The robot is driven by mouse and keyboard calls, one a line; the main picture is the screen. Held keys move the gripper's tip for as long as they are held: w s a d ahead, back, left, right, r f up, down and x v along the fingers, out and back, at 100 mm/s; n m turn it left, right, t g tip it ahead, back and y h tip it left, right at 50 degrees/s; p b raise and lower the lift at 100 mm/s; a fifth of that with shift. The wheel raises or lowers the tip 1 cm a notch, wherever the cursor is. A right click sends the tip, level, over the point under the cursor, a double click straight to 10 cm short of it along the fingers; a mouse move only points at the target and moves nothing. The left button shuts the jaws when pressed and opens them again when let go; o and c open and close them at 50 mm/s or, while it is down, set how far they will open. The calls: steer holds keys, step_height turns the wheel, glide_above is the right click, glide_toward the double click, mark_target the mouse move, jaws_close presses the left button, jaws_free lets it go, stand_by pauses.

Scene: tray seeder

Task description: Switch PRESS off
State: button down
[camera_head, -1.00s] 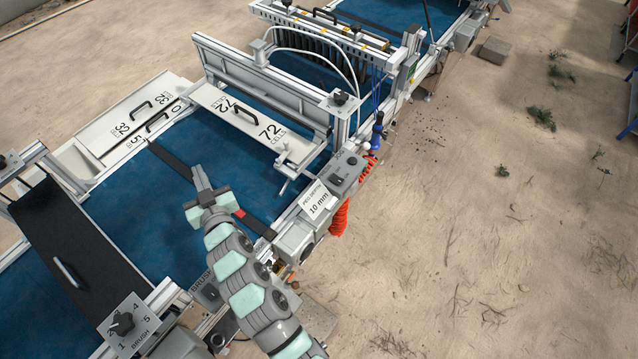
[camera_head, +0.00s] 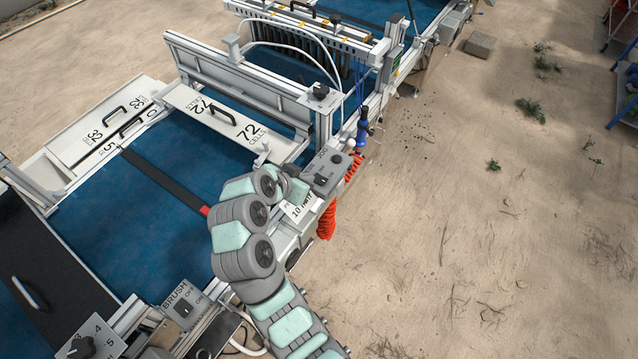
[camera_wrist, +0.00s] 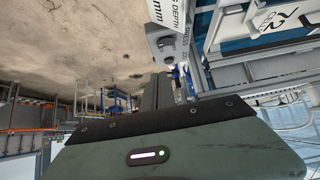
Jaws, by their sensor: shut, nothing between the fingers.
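A grey control box (camera_head: 328,172) with dark knobs stands on the right rail beside the press frame; its lettering is too small to read, so I cannot confirm the PRESS label or the switch position. In the wrist view a grey box with a rounded knob (camera_wrist: 166,43) shows just beyond my fingers. My gripper (camera_wrist: 158,78) is shut and empty, its dark fingers pointing toward that box, apart from it as far as I can tell. In the head view my wrist is left of the control box and hides most of the gripper.
A PEG DEPTH sign (camera_head: 299,208) is partly behind my arm. An orange coiled hose (camera_head: 327,219) hangs close to the box. A BRUSH switch box (camera_head: 184,306) stands at lower left. The press frame (camera_head: 240,82) rises behind. Open sandy ground lies to the right.

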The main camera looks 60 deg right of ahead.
stand_by(0.3)
steer(key=p, duration=0.2)
glide_above(326, 182)
steer(key=a, duration=0.3)
step_height(326, 182, down, 7)
steer(key=shift+a+r, duration=0.15)
steer(key=shift+r, duration=0.05)
step_height(326, 182, down, 4)
steer(key=shift+f, duration=0.1)
steer(key=shift+w+f, duration=0.1)
steer(key=shift+f, duration=0.05)
